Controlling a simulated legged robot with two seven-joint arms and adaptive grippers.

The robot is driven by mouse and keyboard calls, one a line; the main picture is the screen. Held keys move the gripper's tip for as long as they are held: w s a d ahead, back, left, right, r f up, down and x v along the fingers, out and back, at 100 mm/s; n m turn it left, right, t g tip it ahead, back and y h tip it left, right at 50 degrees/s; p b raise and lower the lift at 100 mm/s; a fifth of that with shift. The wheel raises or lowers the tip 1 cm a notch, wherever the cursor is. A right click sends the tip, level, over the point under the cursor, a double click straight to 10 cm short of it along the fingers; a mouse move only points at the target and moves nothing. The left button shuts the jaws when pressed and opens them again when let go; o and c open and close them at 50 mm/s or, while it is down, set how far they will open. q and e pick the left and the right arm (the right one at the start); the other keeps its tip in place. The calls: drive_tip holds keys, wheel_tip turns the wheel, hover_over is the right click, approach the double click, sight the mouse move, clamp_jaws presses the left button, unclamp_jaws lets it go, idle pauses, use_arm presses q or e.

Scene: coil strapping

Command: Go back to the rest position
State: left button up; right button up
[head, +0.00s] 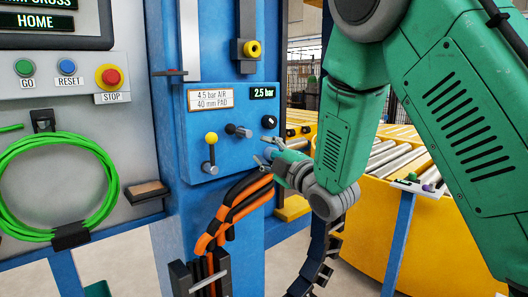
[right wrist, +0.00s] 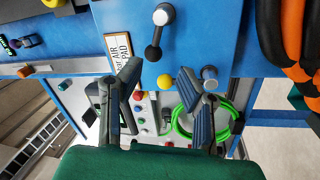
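My right arm comes in from the upper right in the head view. Its gripper (head: 266,154) is in front of the blue control panel (head: 197,168), just right of its levers. In the right wrist view the two fingers of my right gripper (right wrist: 163,112) stand apart with nothing between them. My left gripper is not in view.
A green hose coil (head: 102,160) hangs at left below GO, RESET and STOP buttons (head: 110,77). Orange and black hoses (head: 245,200) run below the panel. A yellow roller conveyor (head: 390,235) stands behind my right arm.

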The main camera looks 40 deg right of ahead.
drive_tip(key=shift+f, duration=0.1)
idle(0.3)
drive_tip(key=s+a+f+m+g, duration=0.2)
drive_tip(key=s+f+m+g, duration=0.15)
drive_tip(key=f, duration=0.75)
drive_tip(key=s+a+f+m+g+h, duration=0.1)
drive_tip(key=s+a+f+m+g, duration=0.2)
drive_tip(key=f, duration=0.8)
drive_tip(key=s+a+f+m+g, duration=0.1)
drive_tip(key=s+f+g, duration=0.35)
drive_tip(key=f, duration=0.75)
drive_tip(key=s+a+f+m+g, duration=0.2)
drive_tip(key=s+f, duration=0.3)
drive_tip(key=s, duration=0.3)
drive_tip(key=s+a+f+m+g, duration=0.2)
drive_tip(key=s+f+g, duration=0.1)
drive_tip(key=s, duration=0.6)
drive_tip(key=s+a+f+m+g, duration=0.2)
drive_tip(key=s+f+g, duration=0.1)
drive_tip(key=s+f, duration=0.3)
drive_tip(key=shift+s+f+y+b, duration=0.35)
drive_tip(key=shift+s+b, duration=0.1)
drive_tip(key=shift+s, duration=0.8)
drive_tip(key=shift+w, duration=0.15)
drive_tip(key=shift+d+r, duration=0.1)
